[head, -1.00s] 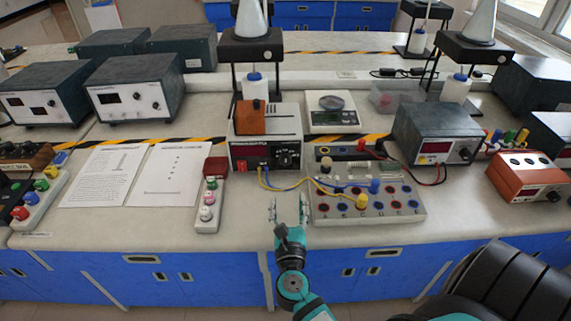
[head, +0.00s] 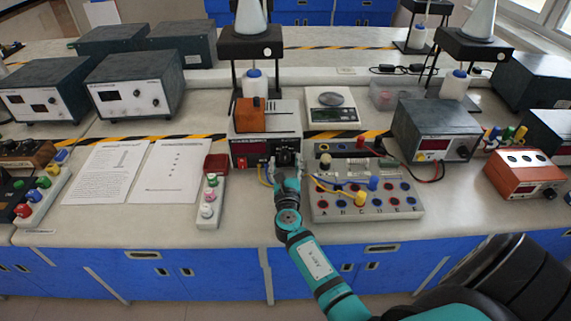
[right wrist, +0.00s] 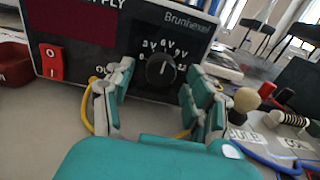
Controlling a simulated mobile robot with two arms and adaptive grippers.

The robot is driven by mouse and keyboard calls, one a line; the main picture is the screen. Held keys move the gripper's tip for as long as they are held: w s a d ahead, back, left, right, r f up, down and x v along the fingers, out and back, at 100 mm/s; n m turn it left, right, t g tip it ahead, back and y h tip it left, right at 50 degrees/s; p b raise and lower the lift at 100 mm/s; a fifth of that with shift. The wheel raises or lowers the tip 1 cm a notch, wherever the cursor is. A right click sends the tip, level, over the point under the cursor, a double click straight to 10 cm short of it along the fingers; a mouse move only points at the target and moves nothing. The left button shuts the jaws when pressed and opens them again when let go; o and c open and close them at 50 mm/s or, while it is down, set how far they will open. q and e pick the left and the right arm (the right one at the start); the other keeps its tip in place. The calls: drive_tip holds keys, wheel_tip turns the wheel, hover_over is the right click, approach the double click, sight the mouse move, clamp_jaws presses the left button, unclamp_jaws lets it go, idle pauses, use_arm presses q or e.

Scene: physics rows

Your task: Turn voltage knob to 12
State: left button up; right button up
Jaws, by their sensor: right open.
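The power supply (head: 250,151) stands at the middle of the bench, with an orange block on top. Its black round voltage knob (right wrist: 160,70) sits on the black front panel, ringed by markings including 3V, 6V and 9V. The knob's light pointer line appears to point up, near 6V. My right gripper (right wrist: 158,92) is open, with one finger at each side below the knob, apart from it. In the head view my right gripper (head: 287,176) is just in front of the panel and partly hides it. My left gripper is not in view.
A red switch (right wrist: 51,62) is left of the knob. Yellow wires run from the supply close by my fingers. A circuit board (head: 330,208) with coloured terminals stands to the right, and a small terminal block (head: 208,220) to the left. Bare bench lies in front.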

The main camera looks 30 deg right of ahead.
clamp_jaws()
idle(0.4)
drive_tip(key=m+b, duration=0.2)
drive_tip(key=shift+f+m, duration=0.2)
drive_tip(key=shift+m, duration=0.2)
drive_tip(key=m+b, duration=0.3)
drive_tip(key=m, duration=0.2)
drive_tip(key=m+b, duration=0.2)
drive_tip(key=m, duration=0.2)
drive_tip(key=shift+a+r+m, duration=0.1)
drive_tip(key=shift+m, duration=0.3)
drive_tip(key=shift+r+m+b, duration=0.1)
drive_tip(key=shift+m+b, duration=0.8)
drive_tip(key=shift+m, duration=0.8)
